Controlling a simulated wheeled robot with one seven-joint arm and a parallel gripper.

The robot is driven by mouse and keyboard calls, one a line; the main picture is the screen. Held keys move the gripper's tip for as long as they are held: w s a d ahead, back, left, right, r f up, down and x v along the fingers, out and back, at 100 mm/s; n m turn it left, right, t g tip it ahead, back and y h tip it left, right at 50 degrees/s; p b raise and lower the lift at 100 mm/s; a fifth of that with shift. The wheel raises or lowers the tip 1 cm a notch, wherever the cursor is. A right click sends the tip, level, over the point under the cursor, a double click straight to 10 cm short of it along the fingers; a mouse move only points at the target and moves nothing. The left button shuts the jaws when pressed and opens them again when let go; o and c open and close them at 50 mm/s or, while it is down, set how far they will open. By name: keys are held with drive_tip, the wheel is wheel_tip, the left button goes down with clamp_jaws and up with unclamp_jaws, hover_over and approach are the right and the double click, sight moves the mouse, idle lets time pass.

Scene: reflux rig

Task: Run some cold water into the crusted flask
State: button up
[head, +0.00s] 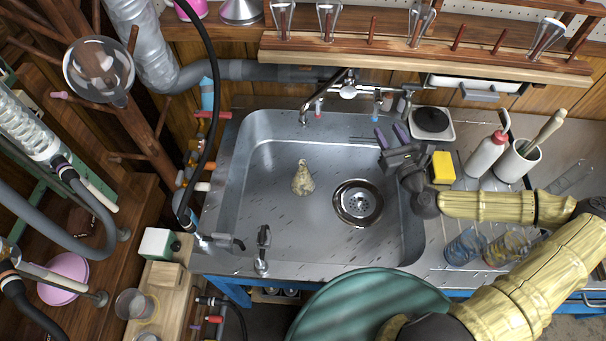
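A small pear-shaped flask (302,180) with a yellow-brown crust is in the steel sink (275,215), left of the drain (357,203). Its neck points to the back. The tap spout (304,116) hangs over the sink's back edge, behind the flask. A red-marked tap handle (319,107) and a blue-marked one (376,108) show by the wall. No water stream is visible. My gripper (391,133) is above the sink's back right corner, close in front of the blue-marked handle. Its two purple-grey fingers are apart with nothing seen between them. Contact with the handle cannot be told.
A yellow sponge (443,167), a red-topped white bottle (486,155), a white pot with a brush (517,160) and two glass beakers (464,247) stand right of the sink. A peg rack with glassware (430,50) overhangs the back. A small lever fitting (263,250) stands at the front edge.

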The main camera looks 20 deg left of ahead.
sight(378, 111)
drive_tip(key=shift+x, duration=4.15)
drive_tip(key=shift+s, duration=0.1)
clamp_jaws()
drive_tip(key=shift+w+r+n+g+p, duration=0.2)
drive_tip(key=shift+w+n+g+p, duration=0.1)
drive_tip(key=shift+n+p, duration=0.6)
drive_tip(key=shift+w+d+r+n+g+h+p, duration=0.1)
drive_tip(key=shift+d+r+n+h+p, duration=0.2)
drive_tip(key=shift+n+p, duration=0.35)
drive_tip(key=shift+w+d+f+n+g+h+p, duration=0.15)
drive_tip(key=shift+n+h+p, duration=0.35)
drive_tip(key=shift+n, duration=0.4)
drive_tip(key=shift+d+r+n+g+h+p, duration=0.1)
drive_tip(key=shift+d+r+n+h+p, duration=0.15)
drive_tip(key=shift+n+p, duration=0.4)
